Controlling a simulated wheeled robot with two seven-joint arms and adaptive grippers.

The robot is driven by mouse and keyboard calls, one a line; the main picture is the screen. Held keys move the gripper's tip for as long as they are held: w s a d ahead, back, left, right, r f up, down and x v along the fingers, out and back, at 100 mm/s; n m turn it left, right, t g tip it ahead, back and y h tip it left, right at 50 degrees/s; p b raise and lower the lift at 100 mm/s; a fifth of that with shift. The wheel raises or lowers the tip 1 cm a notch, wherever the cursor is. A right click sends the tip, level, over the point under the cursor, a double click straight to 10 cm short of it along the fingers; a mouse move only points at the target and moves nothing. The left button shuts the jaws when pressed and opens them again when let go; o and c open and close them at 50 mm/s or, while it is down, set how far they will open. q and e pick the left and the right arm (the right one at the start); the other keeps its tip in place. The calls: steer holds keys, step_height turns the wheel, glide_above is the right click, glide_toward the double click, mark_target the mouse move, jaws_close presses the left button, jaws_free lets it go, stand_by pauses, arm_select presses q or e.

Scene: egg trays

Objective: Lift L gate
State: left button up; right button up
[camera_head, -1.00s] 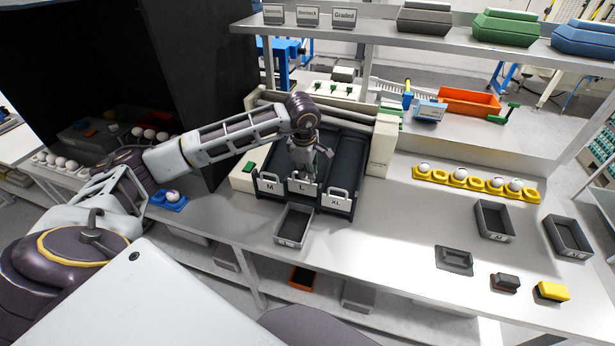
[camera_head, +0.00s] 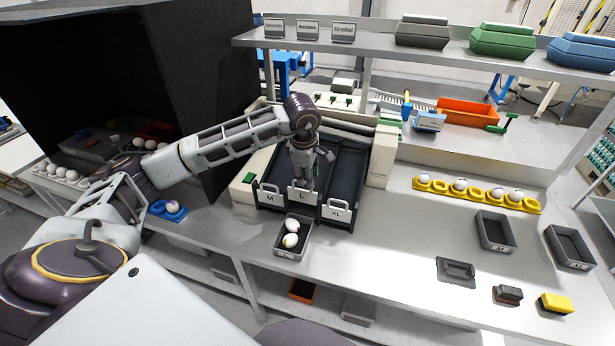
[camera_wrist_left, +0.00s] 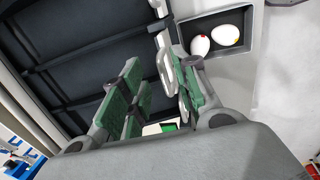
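The L gate (camera_head: 303,196) is a pale plate marked L in the middle of the dark sorter. It sits slightly higher than the M gate (camera_head: 268,198) and XL gate (camera_head: 336,214). My left gripper (camera_head: 304,181) points down at the top of the L gate. In the left wrist view its fingers (camera_wrist_left: 155,62) stand apart, with a pale gate handle (camera_wrist_left: 165,68) between them, close to the right finger. Whether a pad touches it is unclear. Two white eggs (camera_head: 291,233) lie in the grey tray (camera_head: 278,250) before the L gate. My right gripper is not in view.
A yellow egg holder (camera_head: 476,196), two empty grey bins (camera_head: 496,232) (camera_head: 570,247) and small blocks (camera_head: 555,303) stand on the right of the table. A blue holder (camera_head: 167,211) with an egg is at left. A shelf (camera_head: 380,45) spans the back.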

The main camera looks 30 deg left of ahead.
arm_select(q)
step_height(320, 180, up, 11)
steer(key=s, duration=0.2)
steer(key=shift+d, duration=0.25)
stand_by(0.4)
